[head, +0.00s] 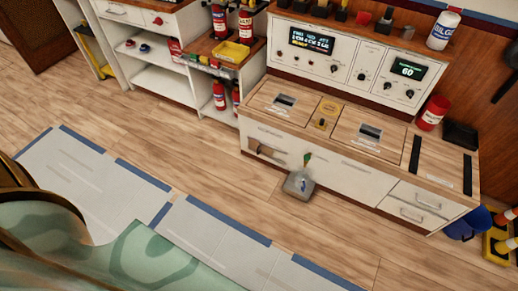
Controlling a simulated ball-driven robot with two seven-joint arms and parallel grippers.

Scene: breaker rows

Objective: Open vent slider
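I cannot tell for certain which part is the vent slider. The wood-topped console (345,128) stands at the right of the head view. Its top has a yellow plate with a small knob (322,116). A grey recessed panel (285,100) lies to the left of the plate, and another recessed panel (370,132) lies to its right. Two dark strips (415,155) run along the right part of the top. These parts are too small to show whether anything is open. Neither of my grippers is in view.
A grey object with an upright handle (299,185) stands on the floor before the console. White mats with blue edges (110,170) cover the floor at left. A green patterned surface (130,250) fills the lower left. Wooden floor (190,150) between is clear.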

